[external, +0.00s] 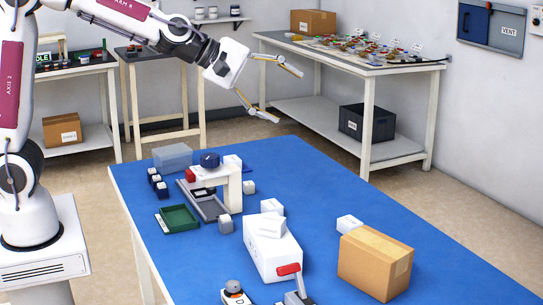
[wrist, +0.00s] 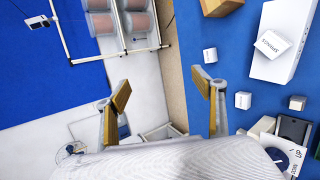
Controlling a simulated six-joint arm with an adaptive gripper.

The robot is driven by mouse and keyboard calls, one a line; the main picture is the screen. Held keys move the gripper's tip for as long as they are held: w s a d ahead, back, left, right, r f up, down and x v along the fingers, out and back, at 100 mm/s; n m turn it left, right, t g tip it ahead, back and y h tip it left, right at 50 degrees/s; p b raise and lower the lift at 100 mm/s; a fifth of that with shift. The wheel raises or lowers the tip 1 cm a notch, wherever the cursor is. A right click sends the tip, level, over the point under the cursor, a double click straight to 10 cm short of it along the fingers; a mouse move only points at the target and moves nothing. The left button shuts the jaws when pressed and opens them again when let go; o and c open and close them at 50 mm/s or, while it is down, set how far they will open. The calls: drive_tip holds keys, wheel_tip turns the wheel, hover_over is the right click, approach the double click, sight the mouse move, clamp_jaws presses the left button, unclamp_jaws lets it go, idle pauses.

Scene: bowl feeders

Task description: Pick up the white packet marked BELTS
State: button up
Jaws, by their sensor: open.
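Several small white packets sit on the blue table, and I cannot make out the word BELTS on any of them. In the external view one packet (external: 271,207) stands behind the long white box, another (external: 349,224) beside the cardboard box, and smaller ones (external: 225,224) near the press-like fixture. In the wrist view a packet whose label seems to read SPRINGS (wrist: 271,44) lies on the long white box (wrist: 294,18). Smaller packets (wrist: 210,55) and (wrist: 243,100) have illegible labels. My gripper (external: 287,95) is open and empty, high above the far side of the table; its fingers spread wide in the wrist view (wrist: 161,88).
A cardboard box (external: 375,264) and long white box (external: 272,250) stand on the near half of the blue table (external: 310,180). A red-handled device (external: 291,285) stands in front.

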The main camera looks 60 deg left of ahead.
drive_tip(key=w+d+f+n+t+y, duration=0.1)
drive_tip(key=w+d+f+n, duration=0.1)
drive_tip(key=w+f+n, duration=0.35)
drive_tip(key=n+t+y, duration=0.1)
drive_tip(key=n+y, duration=0.4)
drive_tip(key=n, duration=0.8)
hover_over(350, 221)
drive_tip(key=s+d, duration=0.3)
wheel_tip(350, 221, down, 12)
wheel_tip(350, 221, down, 11)
drive_tip(key=s+n+g+y, duration=0.1)
drive_tip(key=n+y, duration=0.2)
drive_tip(key=n, duration=0.3)
drive_tip(key=shift+a+y, duration=0.3)
drive_tip(key=shift+a, duration=0.15)
drive_tip(key=shift+f, duration=0.15)
drive_tip(key=shift+f, duration=2.85)
drive_tip(key=shift+f, duration=0.15)
